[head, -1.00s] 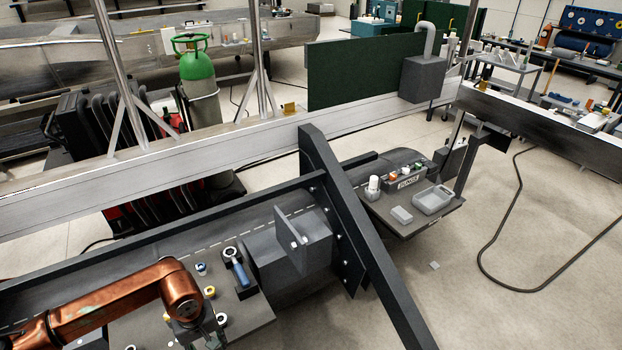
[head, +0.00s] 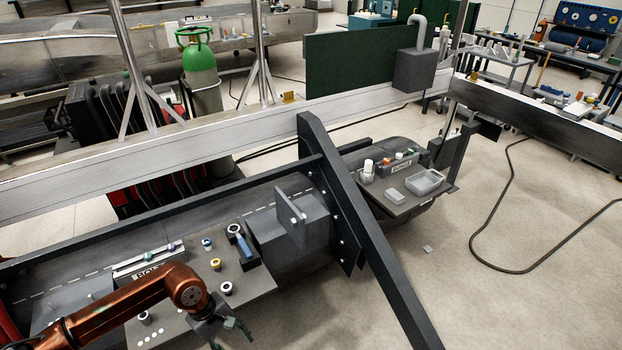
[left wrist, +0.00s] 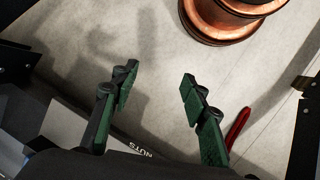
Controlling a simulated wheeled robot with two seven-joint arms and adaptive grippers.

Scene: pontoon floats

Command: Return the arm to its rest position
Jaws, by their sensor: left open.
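My left gripper (head: 230,332) is at the bottom of the head view, below a copper-coloured arm that comes in from the left. It is in front of the grey work board (head: 262,280). The left wrist view shows its two dark green finger pads apart (left wrist: 158,90), with nothing between them and pale floor behind. A box edge lettered NUTS (left wrist: 135,151) shows below the fingers there. My right arm and gripper are in neither view.
A blue-handled tool (head: 243,246) in a holder and several small rings lie on the board. A dark slanted beam (head: 370,235) crosses right of it. A second shelf (head: 405,205) holds a grey tray (head: 425,182). Open floor (head: 520,290) lies right. A red object (left wrist: 238,127) is beside the fingers.

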